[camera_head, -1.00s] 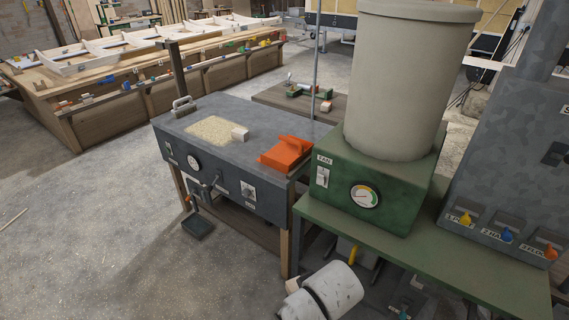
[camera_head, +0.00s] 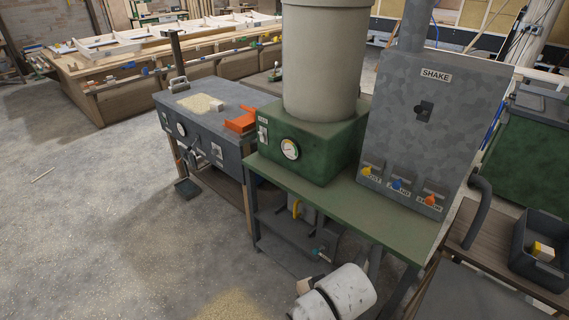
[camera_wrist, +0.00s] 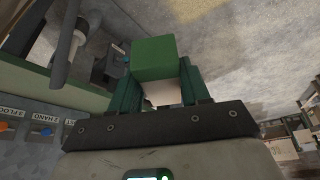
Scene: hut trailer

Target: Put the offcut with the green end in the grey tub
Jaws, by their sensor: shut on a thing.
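The offcut with the green end (camera_wrist: 155,58) is in my gripper (camera_wrist: 160,82) in the wrist view. Its green end points away from the palm, and a pale wood part shows between the dark green fingers. The gripper is shut on it, above the floor. A dark grey tub (camera_head: 521,258) stands at the right edge of the head view on a brown bench. A pale block with a yellow end (camera_head: 542,251) lies in it. The gripper and the held offcut cannot be made out in the head view, where only part of my white arm shows at the bottom.
A green bench (camera_head: 330,205) carries a green machine with a tall drum (camera_head: 325,60) and a grey panel labelled SHAKE (camera_head: 425,120). A grey pipe (camera_head: 478,210) stands between that bench and the tub. Open floor (camera_head: 100,240) lies at left.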

